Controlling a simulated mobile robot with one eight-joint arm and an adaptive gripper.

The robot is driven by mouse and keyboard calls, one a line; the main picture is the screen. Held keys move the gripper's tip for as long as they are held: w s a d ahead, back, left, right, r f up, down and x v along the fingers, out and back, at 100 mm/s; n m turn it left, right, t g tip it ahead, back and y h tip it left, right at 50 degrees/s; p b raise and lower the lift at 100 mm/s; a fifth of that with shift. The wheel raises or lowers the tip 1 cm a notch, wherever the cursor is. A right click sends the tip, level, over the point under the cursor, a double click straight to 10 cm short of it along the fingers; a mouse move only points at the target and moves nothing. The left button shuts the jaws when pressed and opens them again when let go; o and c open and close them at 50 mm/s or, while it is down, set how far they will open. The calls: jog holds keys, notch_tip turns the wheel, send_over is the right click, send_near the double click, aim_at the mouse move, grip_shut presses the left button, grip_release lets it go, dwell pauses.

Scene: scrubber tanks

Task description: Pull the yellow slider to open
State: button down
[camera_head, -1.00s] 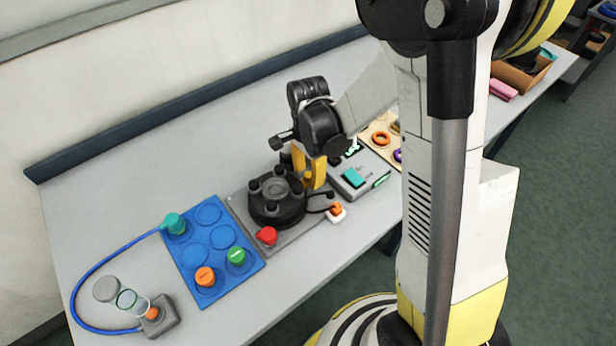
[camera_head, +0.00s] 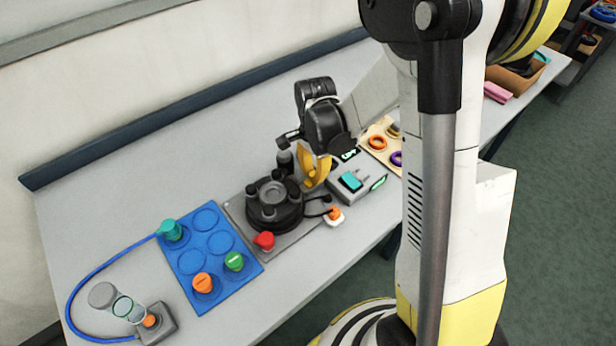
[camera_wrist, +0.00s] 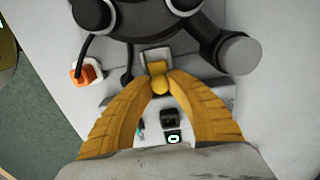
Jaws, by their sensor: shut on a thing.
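The yellow slider (camera_wrist: 158,70) shows in the wrist view as a small yellow piece with a rounded end, in front of a light grey block beside the round black device (camera_head: 274,203). My gripper (camera_wrist: 160,82) has two amber-yellow ribbed fingers, and their tips are shut on the slider from both sides. In the head view, my gripper (camera_head: 311,178) is at the far right edge of the black device, with its fingers close together. The slider is hidden behind the fingers there.
A red button (camera_head: 264,240) and an orange-and-white plug piece (camera_head: 334,213) are near the device. A grey box with a teal switch (camera_head: 351,181) stands close to the right of my fingers. A blue board (camera_head: 187,262) with coloured knobs lies left. The table's back left is clear.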

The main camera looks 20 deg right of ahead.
aim_at(314, 173)
jog(key=c, duration=1.3)
grip_release()
jog(key=shift+w+d, duration=0.1)
jog(key=shift+d, duration=0.15)
jog(key=shift+o, duration=0.2)
jog(key=shift+a, duration=0.1)
notch_tip(314, 173, up, 12)
jog(key=shift+r, duration=0.1)
jog(key=s+a+r+n+t, duration=0.1)
jog(key=s+r+n+t, duration=0.2)
jog(key=s+n, duration=0.4)
jog(key=s+a+r+n+t, duration=0.1)
jog(key=s+r+n+t, duration=0.3)
jog(key=s+n, duration=0.2)
jog(key=shift+s+a+n, duration=0.35)
jog(key=shift+a+n, duration=0.05)
jog(key=shift+n, duration=0.3)
